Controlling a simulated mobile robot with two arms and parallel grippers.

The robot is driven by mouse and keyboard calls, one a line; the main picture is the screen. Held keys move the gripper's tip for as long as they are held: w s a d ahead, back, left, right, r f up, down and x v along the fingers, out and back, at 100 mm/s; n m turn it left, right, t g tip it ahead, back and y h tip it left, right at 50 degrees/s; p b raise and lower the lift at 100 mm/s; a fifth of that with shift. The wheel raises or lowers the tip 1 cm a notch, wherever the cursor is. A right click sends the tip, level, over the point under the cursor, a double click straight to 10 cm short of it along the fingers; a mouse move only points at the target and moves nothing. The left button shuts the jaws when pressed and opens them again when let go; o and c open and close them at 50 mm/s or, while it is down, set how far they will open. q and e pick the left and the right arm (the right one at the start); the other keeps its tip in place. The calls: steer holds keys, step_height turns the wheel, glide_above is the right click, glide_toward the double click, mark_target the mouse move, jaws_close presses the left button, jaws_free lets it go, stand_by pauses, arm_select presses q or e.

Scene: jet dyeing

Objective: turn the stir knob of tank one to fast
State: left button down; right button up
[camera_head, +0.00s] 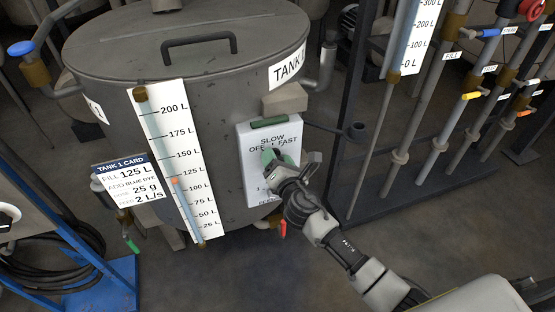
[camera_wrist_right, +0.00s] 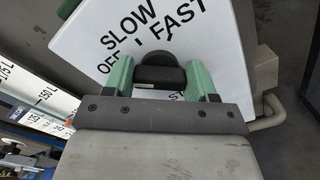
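Tank one (camera_head: 110,50) is a large grey lidded vessel in the head view. A white control panel (camera_head: 250,180) on its front right reads SLOW, OFF and FAST. The black stir knob (camera_wrist_right: 160,72) shows in the wrist view below these words. My right gripper (camera_head: 280,158) is at the panel. My left gripper is not clearly seen.
A tank card (camera_head: 128,180) and a level gauge (camera_head: 178,165) are on the tank's front. A dark post (camera_head: 352,110) and a rack of pipes with coloured valves (camera_head: 440,145) stand right of it. A blue frame (camera_head: 103,288) with a coiled hose is at lower left.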

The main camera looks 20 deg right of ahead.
steer(key=c, duration=0.4)
